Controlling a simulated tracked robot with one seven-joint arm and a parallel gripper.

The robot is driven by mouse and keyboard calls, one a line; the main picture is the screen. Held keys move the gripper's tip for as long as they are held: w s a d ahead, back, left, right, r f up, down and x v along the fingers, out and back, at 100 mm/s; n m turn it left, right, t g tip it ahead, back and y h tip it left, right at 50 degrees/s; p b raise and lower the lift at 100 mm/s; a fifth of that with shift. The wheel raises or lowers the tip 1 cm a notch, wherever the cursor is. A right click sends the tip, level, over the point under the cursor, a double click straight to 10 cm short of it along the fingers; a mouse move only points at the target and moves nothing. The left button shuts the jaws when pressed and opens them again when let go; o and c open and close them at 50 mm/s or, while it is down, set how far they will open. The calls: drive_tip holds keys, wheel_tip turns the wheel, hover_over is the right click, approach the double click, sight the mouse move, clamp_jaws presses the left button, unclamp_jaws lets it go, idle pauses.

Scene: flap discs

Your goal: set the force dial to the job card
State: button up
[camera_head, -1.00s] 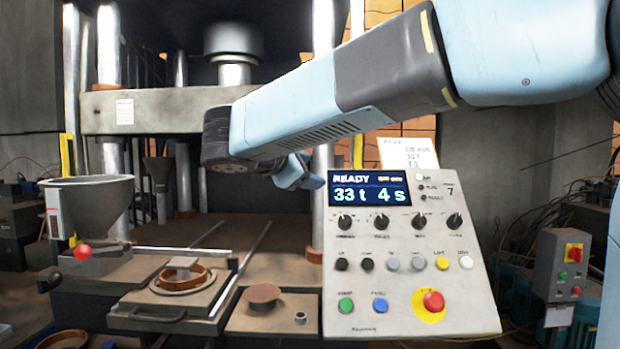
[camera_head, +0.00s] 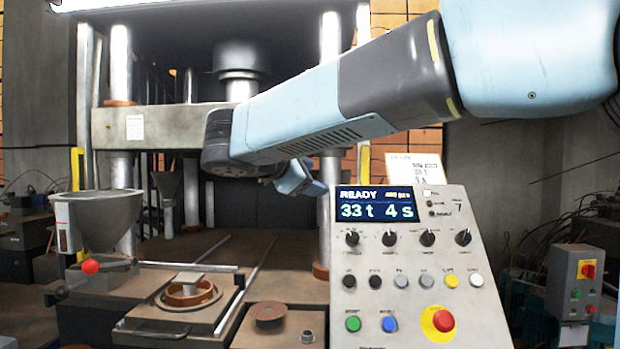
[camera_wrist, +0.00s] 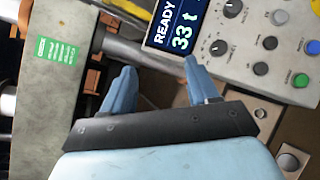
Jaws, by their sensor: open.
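The control panel (camera_head: 400,300) stands at the right of the press, its display (camera_head: 375,204) reading READY, 33 t and 4 s. Below it is a row of several black dials, the leftmost (camera_head: 352,239) under the tonnage figure; their labels are too blurred to read. Two dials show in the wrist view, the nearer one (camera_wrist: 218,47) beside the display. The job card (camera_head: 414,171) stands behind the panel's top edge, partly hidden, its figures unclear. My gripper (camera_wrist: 161,80) is open and empty, apart from the dials and left of them in the wrist view.
Coloured buttons and a red stop button (camera_head: 443,320) lie below the dials. The press crosshead (camera_head: 170,127) and a steel column (camera_head: 330,220) stand left of the panel. A hopper (camera_head: 97,220) and a ring mould (camera_head: 188,294) are at the lower left.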

drive_tip(key=shift+s, duration=0.1)
drive_tip(key=v, duration=1.3)
drive_tip(key=shift+s+a, duration=0.2)
drive_tip(key=shift+a, duration=0.05)
drive_tip(key=shift+d, duration=0.1)
